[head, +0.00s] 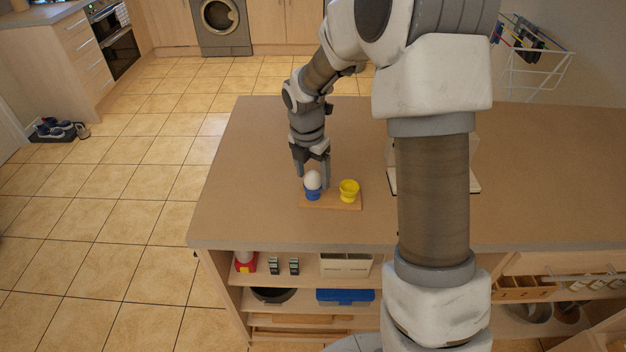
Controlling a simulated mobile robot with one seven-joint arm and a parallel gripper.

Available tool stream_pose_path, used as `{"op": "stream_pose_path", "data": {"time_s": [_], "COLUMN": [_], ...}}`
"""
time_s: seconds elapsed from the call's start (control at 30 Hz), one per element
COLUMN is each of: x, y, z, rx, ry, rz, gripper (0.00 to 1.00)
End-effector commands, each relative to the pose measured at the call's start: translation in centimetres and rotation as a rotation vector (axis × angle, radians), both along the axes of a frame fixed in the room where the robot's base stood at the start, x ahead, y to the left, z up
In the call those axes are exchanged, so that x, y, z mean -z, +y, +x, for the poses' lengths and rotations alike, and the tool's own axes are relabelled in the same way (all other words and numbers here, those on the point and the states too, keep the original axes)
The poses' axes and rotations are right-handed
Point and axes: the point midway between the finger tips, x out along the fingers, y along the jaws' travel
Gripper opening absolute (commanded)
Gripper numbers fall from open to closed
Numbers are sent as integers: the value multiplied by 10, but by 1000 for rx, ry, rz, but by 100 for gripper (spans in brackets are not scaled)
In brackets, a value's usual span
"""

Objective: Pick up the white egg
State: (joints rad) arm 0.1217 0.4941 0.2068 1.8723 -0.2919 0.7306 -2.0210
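The white egg (312,179) sits upright in a blue egg cup (312,194) on a small wooden board (331,203). A yellow egg cup (349,190) stands to its right on the same board; it looks empty. My gripper (312,176) points down at the egg, with one finger at the left rear of it and the other along its right side. The fingers are spread apart around the egg. I cannot tell whether either finger touches it.
The board lies on a brown counter (240,200) with clear room to its left. A white-edged object (478,185) stands behind my arm on the right, mostly hidden. Open shelves below the front edge hold a white bin (345,265) and a blue box (345,296).

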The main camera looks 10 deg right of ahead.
Motion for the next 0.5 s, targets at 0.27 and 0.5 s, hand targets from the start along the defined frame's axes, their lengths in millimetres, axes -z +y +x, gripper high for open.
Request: {"op": "stream_pose_path", "data": {"time_s": [0.27, 0.5], "x": [0, -1], "y": [0, 0], "z": [0, 0], "rx": [0, 0], "ry": [0, -1], "rz": [0, 0], "gripper": [34, 34]}}
